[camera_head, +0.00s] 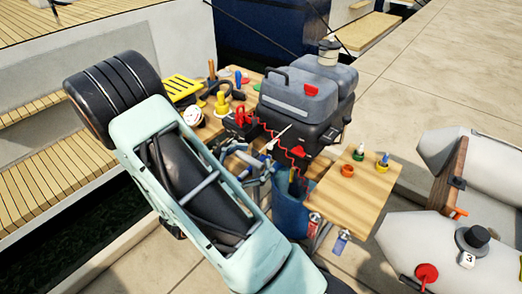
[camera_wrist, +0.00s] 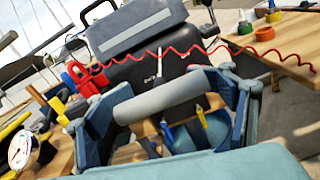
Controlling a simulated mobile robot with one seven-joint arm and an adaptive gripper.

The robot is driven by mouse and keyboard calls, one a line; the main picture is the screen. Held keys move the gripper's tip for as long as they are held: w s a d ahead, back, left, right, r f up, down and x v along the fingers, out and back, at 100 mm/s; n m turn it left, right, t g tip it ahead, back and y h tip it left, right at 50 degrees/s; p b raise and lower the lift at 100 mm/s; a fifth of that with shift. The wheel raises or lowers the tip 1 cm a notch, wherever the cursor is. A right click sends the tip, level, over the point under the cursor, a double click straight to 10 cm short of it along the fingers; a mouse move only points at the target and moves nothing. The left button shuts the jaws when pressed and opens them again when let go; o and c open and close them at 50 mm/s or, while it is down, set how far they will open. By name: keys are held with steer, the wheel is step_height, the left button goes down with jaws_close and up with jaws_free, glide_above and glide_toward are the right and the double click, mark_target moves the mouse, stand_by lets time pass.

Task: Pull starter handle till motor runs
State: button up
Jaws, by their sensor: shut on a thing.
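The outboard motor has a grey cowl (camera_head: 300,92) with a black handle on top and a dark lower body. In the wrist view its cowl (camera_wrist: 135,28) is at the top, with the dark body (camera_wrist: 160,68) beneath. My gripper (camera_wrist: 165,105) is shut on a grey cylindrical grip, which I take as the starter handle (camera_wrist: 160,97). The grip lies crosswise between the two fingers, in front of the dark body. In the head view my gripper (camera_head: 248,165) is beside the motor, partly hidden by my arm.
A red coiled cord (camera_wrist: 205,50) runs across the motor from a red clip (camera_wrist: 76,74). A blue bin (camera_head: 290,212) holding tools stands below. The wooden board (camera_head: 352,198) carries small bottles. A gauge (camera_head: 192,116) and yellow tools lie left. A grey inflatable boat (camera_head: 440,240) is at right.

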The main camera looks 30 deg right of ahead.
steer(key=o, duration=2)
steer(key=shift+c, duration=0.2)
steer(key=shift+a, duration=0.1)
steer(key=v, duration=1.2)
steer(key=shift+s+f, duration=0.1)
